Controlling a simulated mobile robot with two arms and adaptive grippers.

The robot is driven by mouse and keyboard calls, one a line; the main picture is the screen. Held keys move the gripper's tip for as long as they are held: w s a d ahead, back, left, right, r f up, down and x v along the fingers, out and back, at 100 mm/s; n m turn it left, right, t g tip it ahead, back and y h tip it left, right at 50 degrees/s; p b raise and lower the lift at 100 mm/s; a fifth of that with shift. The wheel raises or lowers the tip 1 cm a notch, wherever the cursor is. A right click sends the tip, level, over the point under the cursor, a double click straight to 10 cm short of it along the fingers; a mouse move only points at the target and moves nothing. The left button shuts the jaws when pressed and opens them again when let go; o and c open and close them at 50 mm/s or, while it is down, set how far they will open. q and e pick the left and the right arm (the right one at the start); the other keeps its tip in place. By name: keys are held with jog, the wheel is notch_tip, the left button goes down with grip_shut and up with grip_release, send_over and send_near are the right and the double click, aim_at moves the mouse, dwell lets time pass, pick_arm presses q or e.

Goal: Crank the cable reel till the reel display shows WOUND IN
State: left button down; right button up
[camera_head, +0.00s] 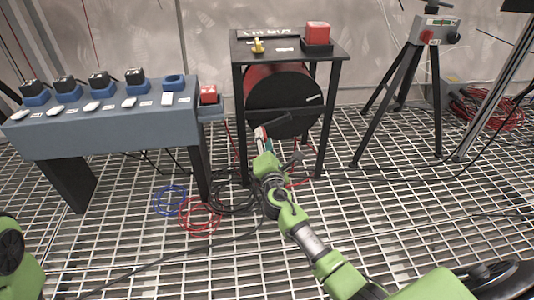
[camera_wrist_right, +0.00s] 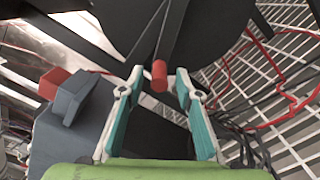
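The cable reel (camera_head: 285,108) has a black round face and a red drum, and hangs in a dark frame stand. Its crank has a red handle, which shows end-on in the right wrist view (camera_wrist_right: 160,76). My right gripper (camera_head: 264,143) is in front of the reel's lower left side. In the right wrist view its teal-padded fingers (camera_wrist_right: 159,88) are spread, with the handle's end between the tips and a gap on each side. A dark sign with pale letters (camera_head: 268,33) lies on the stand's top; I cannot read it surely. My left gripper is out of view.
A blue-grey bench (camera_head: 110,128) with several black-and-blue devices stands left of the reel. A red box (camera_head: 318,35) and a yellow item (camera_head: 258,46) are on the stand. A tripod (camera_head: 408,85) stands right. Blue (camera_head: 170,199) and red (camera_head: 200,215) cable coils lie on the grating.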

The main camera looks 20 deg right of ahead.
jog(key=v, duration=1)
